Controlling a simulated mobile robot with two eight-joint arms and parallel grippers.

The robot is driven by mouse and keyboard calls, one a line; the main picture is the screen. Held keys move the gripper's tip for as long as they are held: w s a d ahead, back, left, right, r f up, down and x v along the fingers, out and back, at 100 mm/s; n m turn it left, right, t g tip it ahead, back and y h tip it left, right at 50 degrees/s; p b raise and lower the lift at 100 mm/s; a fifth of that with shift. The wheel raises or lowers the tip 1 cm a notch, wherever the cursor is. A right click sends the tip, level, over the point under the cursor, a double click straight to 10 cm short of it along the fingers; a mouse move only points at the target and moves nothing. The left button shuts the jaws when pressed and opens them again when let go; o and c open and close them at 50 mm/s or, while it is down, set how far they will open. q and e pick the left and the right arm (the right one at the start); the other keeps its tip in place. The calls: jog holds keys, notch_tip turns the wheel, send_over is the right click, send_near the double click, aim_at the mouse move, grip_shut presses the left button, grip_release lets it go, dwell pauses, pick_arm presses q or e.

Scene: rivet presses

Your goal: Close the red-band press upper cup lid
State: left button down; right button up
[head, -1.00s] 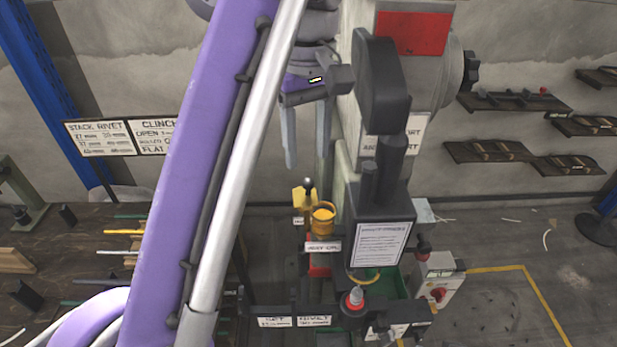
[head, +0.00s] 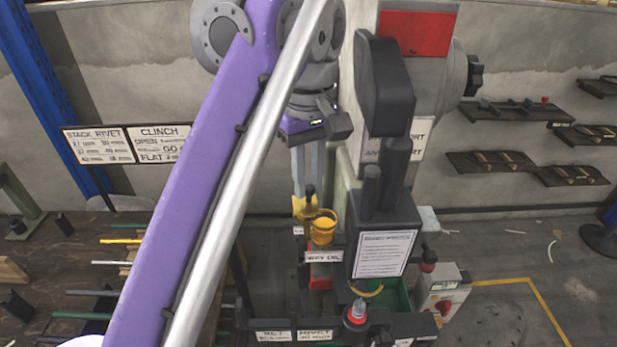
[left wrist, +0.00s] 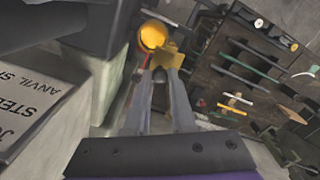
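The press carries a red panel (head: 417,32) near its top. Its yellow upper cup (head: 321,230) sits on a ledge at the press's left side, and it shows in the left wrist view (left wrist: 153,35). The yellow lid (head: 299,208) stands raised at the cup's left edge, with a dark knob (head: 310,191). My left gripper (head: 307,186) points down, its two fingers apart, with the tips at the lid. In the left wrist view the knob lies between the fingers (left wrist: 160,70); contact cannot be made out. My right gripper is not in view.
The press's dark head and box (head: 384,245) stand close right of my left gripper. A lower cup with a red collar (head: 356,311) is below. A dark table with rods (head: 120,241) is at left. Wall shelves (head: 515,110) hang at right.

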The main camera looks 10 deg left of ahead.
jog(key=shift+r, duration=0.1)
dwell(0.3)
